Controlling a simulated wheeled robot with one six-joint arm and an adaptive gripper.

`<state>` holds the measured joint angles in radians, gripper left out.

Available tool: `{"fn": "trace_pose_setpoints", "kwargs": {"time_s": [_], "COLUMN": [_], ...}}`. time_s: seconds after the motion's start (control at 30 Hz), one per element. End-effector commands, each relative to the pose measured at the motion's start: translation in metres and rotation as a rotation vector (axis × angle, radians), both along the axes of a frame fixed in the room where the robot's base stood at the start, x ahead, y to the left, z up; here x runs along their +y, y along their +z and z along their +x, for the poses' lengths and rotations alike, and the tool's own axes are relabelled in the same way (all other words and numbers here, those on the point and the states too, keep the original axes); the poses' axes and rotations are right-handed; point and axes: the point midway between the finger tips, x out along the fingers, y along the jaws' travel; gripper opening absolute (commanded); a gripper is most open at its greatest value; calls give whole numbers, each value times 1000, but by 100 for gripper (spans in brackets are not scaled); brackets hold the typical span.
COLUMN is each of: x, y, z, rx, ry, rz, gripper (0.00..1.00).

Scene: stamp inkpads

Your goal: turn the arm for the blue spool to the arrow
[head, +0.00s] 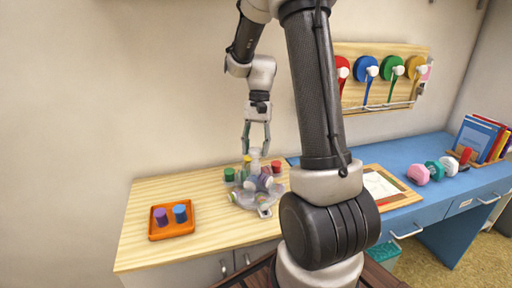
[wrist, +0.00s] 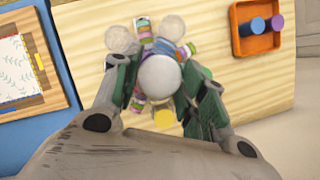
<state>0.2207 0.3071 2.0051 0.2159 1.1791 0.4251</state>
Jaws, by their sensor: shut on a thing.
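A clear and white turntable with several arms (head: 264,205) stands on the wooden worktop. Green (head: 229,174), yellow (head: 246,161) and red (head: 276,167) parts sit around it. My gripper (head: 257,150) points down over its middle and is shut on the white knob (wrist: 160,75) at the top of its post. In the wrist view the knob and fingers hide much of the turntable; a yellow part (wrist: 164,118) shows below the knob. I cannot make out the arrow or which arm is for blue. A blue spool (head: 180,214) stands in the orange tray.
The orange tray (head: 171,236) also holds a purple spool (head: 160,216), left of the turntable. A framed drawing board (head: 400,197) lies to the right on the blue desk. Coloured reels (head: 366,68) hang on a wall board. Bare worktop lies between tray and turntable.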

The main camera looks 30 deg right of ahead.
Motion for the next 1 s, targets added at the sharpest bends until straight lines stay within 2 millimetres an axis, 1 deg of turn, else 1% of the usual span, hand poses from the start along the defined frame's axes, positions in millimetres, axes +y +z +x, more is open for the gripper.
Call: {"fn": "trace_pose_setpoints", "kwargs": {"time_s": [1.0], "x": [2], "y": [0], "z": [2], "rx": [-2], "ry": [499], "rz": [-1], "gripper": [0]}}
